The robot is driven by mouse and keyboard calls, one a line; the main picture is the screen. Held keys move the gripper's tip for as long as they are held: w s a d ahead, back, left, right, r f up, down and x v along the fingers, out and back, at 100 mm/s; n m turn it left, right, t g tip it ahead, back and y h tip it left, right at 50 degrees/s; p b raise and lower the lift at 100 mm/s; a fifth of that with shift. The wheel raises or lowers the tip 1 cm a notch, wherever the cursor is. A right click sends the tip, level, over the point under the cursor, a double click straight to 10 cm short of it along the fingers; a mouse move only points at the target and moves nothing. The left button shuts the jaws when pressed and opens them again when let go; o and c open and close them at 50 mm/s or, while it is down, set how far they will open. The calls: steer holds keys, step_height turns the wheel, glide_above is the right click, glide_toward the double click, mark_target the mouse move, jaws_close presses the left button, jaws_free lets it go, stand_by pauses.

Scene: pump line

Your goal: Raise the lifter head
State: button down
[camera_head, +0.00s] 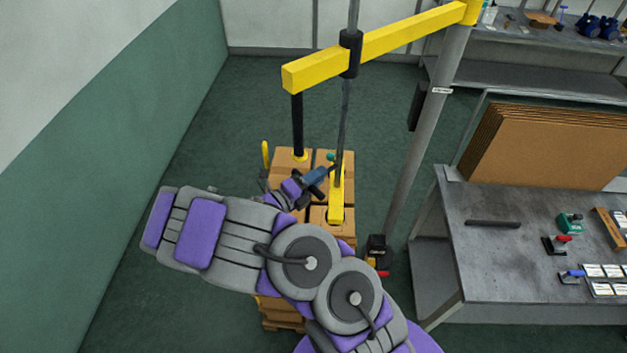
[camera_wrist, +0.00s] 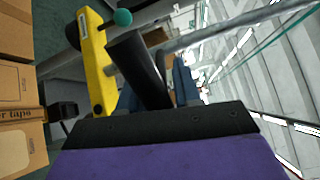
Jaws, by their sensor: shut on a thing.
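The lifter head (camera_head: 337,203) is a yellow bar on the end of a grey pole, over the stacked cartons. It carries a teal knob. The wrist view shows the yellow bar (camera_wrist: 97,65) with its teal knob (camera_wrist: 122,17) close by. My gripper (camera_head: 322,173) is at the left side of the head, just below the knob. It is shut on a black cylindrical handle (camera_wrist: 138,66) beside the yellow bar. The blue fingers are partly hidden behind the handle. I cannot tell whether the head touches the cartons.
A yellow boom (camera_head: 385,40) spans overhead from a grey column (camera_head: 425,130). A black tube (camera_head: 297,125) hangs from its left end. Cartons (camera_head: 290,160) stand stacked below the head. A grey workbench (camera_head: 490,260) with tools is at right. Open floor lies at left.

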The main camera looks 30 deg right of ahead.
steer(key=shift+r, duration=0.55)
steer(key=c, duration=1.2)
jaws_free()
steer(key=shift+c, duration=0.2)
steer(key=o, duration=0.4)
steer(key=shift+d, duration=0.2)
steer(key=shift+c, duration=0.2)
steer(key=s+a, duration=0.3)
steer(key=a, duration=1.4)
steer(key=shift+s+f+b, duration=0.15)
steer(key=shift+s+b, duration=0.05)
steer(key=shift+b, duration=0.1)
